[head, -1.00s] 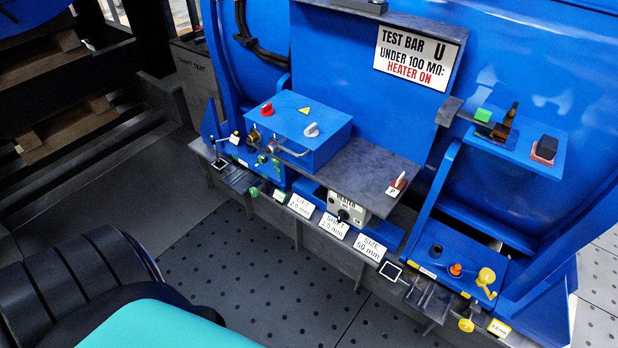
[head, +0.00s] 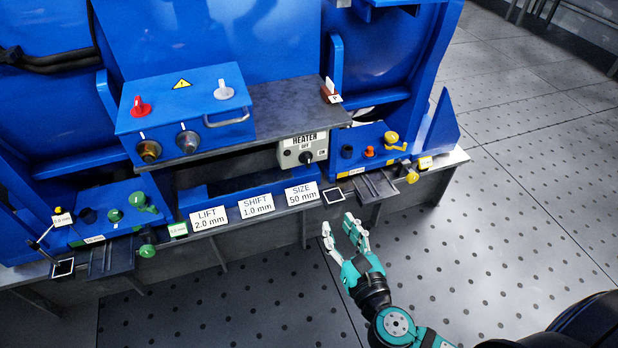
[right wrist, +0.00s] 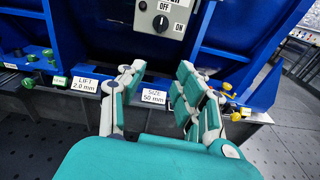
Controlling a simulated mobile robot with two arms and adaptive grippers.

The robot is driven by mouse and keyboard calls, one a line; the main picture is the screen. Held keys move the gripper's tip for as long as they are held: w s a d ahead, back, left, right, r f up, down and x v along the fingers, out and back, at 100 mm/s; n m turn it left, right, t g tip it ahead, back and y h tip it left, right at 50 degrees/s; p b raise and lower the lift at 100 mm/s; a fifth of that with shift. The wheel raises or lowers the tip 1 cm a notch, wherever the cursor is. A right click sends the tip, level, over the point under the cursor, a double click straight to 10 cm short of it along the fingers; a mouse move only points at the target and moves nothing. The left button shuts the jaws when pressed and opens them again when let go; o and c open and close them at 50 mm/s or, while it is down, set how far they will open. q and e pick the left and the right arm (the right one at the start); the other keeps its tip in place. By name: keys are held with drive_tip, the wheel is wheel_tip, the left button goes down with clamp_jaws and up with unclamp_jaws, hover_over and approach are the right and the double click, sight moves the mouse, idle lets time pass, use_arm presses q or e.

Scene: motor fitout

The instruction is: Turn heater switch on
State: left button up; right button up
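The heater switch is a black rotary knob (head: 306,157) on a light grey box (head: 290,157) labelled HEATER, with OFF above the knob and ON to its right. My left gripper is not in view.
A blue box (head: 185,110) with red and white knobs and a handle stands left of the heater box. Labels LIFT (head: 209,218), SHIFT (head: 257,206) and SIZE (head: 302,193) line the front ledge. A yellow-handled fixture (head: 392,140) is at right. The floor in front is clear.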

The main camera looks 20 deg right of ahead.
wheel_tip(320, 180, up, 3)
drive_tip(key=n, duration=0.1)
approach(309, 162)
drive_tip(key=w, duration=0.2)
drive_tip(key=shift+t, duration=0.4)
drive_tip(key=w, duration=0.5)
drive_tip(key=shift+w+f, duration=0.3)
drive_tip(key=shift+f, duration=0.1)
drive_tip(key=shift+w, duration=0.35)
drive_tip(key=shift+w+a, duration=0.1)
drive_tip(key=shift+w, duration=0.2)
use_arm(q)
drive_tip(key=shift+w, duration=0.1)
use_arm(e)
drive_tip(key=shift+c, duration=0.4)
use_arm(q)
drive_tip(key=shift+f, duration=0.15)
use_arm(e)
clamp_jaws()
